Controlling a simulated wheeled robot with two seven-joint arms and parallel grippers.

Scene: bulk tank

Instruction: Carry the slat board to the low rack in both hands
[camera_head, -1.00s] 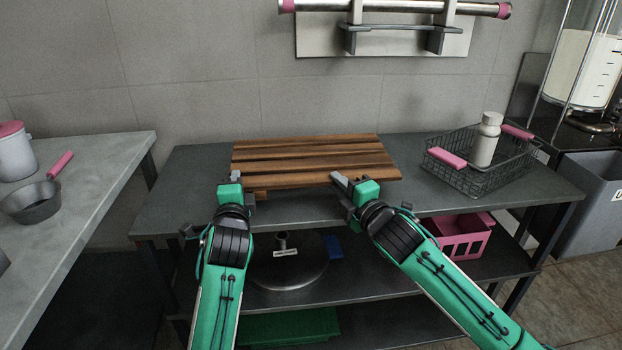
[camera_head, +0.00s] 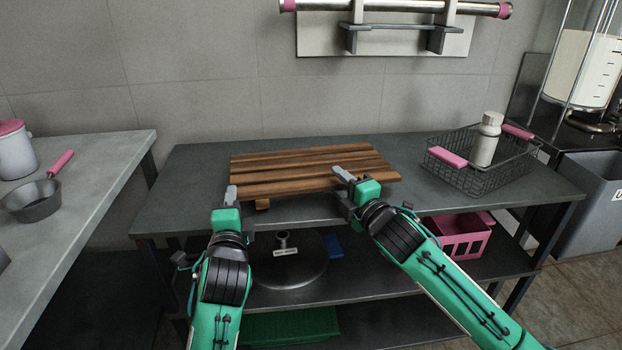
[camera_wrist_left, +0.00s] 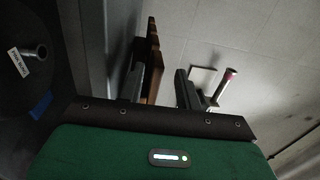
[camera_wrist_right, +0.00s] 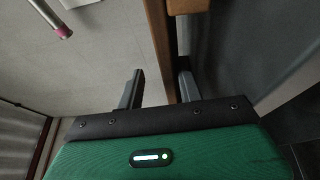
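The brown slat board (camera_head: 310,168) lies on the dark top (camera_head: 200,185) of the shelf unit, with a small wooden foot showing under its front left. My left gripper (camera_head: 231,194) is at the board's front left corner. In the left wrist view the board's edge (camera_wrist_left: 153,62) is between the open fingers, nearer the left one. My right gripper (camera_head: 345,176) is at the board's front edge, right of middle. In the right wrist view the board's edge (camera_wrist_right: 159,45) is between the open fingers, nearer the right one.
A wire basket (camera_head: 466,178) with pink handles and a white bottle (camera_head: 486,139) stands to the right. Below are a pink crate (camera_head: 460,238), a round dark lid (camera_head: 288,272) and a green item (camera_head: 290,326). A grey counter (camera_head: 75,205) with a pan (camera_head: 33,201) is left.

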